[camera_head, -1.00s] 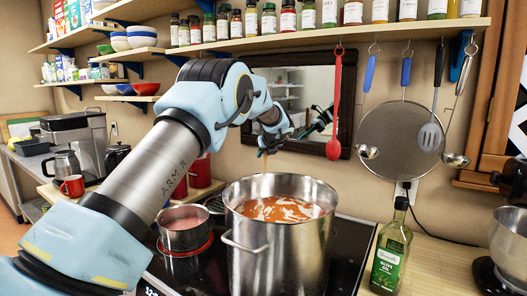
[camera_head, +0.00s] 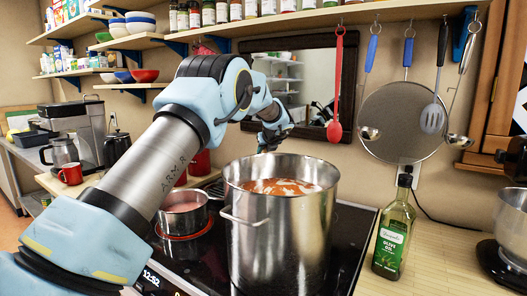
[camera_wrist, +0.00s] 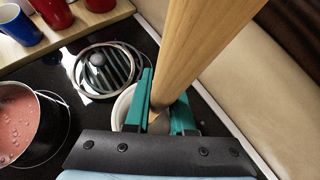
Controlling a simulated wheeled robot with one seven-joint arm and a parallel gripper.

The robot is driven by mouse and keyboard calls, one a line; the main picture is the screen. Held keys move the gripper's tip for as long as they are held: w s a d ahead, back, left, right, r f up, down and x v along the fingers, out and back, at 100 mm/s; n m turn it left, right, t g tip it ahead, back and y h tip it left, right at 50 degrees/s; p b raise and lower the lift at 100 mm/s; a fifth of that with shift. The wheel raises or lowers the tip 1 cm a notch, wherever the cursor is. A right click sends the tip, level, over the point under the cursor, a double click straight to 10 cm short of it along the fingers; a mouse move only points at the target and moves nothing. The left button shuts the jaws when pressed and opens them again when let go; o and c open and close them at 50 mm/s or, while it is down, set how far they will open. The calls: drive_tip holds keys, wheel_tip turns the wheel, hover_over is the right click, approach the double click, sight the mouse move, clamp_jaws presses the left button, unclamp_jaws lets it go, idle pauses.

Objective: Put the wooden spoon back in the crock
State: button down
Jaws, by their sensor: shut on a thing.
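In the wrist view my gripper (camera_wrist: 165,110) has its teal fingers closed on the wooden spoon (camera_wrist: 205,50). The spoon's pale wooden shaft runs from between the fingers up toward the top right; its far end is out of frame. A pale round rim, seemingly the crock (camera_wrist: 121,108), shows just behind and left of the fingers, mostly hidden by them. I cannot tell whether the spoon is inside it. In the head view my gripper (camera_head: 264,147) is behind the big pot, its tips near the rim's height; spoon and crock cannot be made out there.
A tall steel pot (camera_head: 280,235) of orange soup stands on the black cooktop (camera_head: 345,235), close in front of my arm. A small pan (camera_head: 184,213) of pink liquid sits left. A round metal grate (camera_wrist: 95,72), red cups (camera_wrist: 52,12) and an olive oil bottle (camera_head: 394,235) are nearby.

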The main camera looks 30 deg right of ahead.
unclamp_jaws()
idle(0.7)
idle(0.7)
drive_tip(key=v, duration=1.1)
idle(0.8)
drive_tip(key=shift+a, duration=0.1)
